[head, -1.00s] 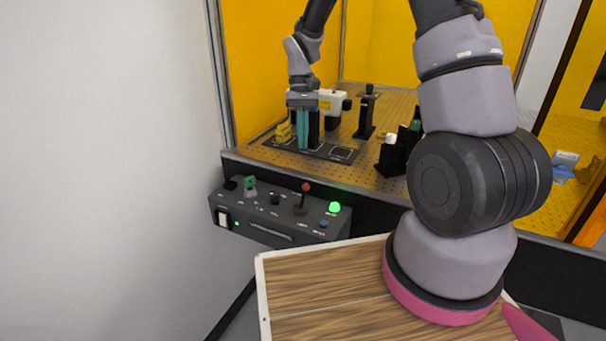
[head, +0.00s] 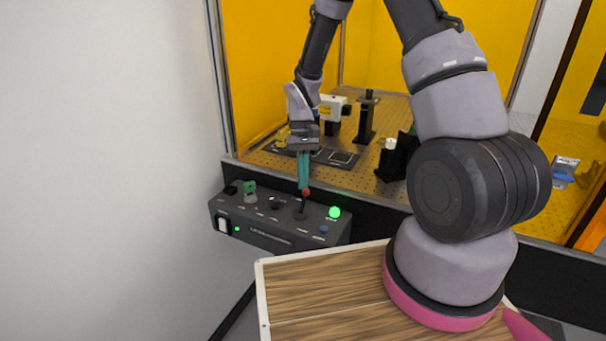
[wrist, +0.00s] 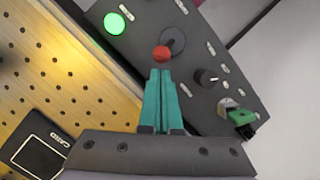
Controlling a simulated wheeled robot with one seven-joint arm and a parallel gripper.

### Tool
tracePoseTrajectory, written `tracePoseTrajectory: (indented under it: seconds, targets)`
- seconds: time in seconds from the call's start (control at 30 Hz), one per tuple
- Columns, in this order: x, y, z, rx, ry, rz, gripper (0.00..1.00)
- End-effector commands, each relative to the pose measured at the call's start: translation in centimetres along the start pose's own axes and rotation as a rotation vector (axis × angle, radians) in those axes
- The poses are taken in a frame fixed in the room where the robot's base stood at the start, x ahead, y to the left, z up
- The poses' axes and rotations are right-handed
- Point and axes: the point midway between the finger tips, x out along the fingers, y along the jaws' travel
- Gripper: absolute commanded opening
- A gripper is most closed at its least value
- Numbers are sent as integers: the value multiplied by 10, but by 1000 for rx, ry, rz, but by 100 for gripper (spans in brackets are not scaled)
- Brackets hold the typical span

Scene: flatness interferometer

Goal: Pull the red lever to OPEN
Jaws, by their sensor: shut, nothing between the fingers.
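The red lever, a red ball on a dark stick, stands on the grey control panel; its red ball (head: 306,192) shows just under my fingertips in the head view. In the wrist view the red ball (wrist: 162,53) lies right at the tips of my fingers, and the lever's round base shows beyond it. My gripper (head: 304,186) points down at the ball with its teal fingers together. In the wrist view my gripper (wrist: 160,72) is shut with nothing between the fingers. I cannot tell whether the fingertips touch the ball. The panel labels are too small to read.
The control panel (head: 270,238) also carries a lit green lamp (head: 334,212), a green-topped switch (head: 250,188), a black knob (head: 274,203) and a blue button (head: 323,229). Behind it is the perforated optical bench (head: 345,175) with black posts (head: 366,120). A wall bounds the left.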

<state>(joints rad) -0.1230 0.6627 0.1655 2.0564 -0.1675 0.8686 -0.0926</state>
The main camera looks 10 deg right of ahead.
Motion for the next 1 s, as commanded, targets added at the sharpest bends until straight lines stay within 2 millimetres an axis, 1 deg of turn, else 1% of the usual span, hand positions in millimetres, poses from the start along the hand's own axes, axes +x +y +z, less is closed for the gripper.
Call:
tracePoseTrajectory:
  seconds: [0.27, 1.0]
  targets:
    - [0, 0, 0, 0, 3, 3, 0]
    - [-4, -7, 9, 17, 88, 78, 0]
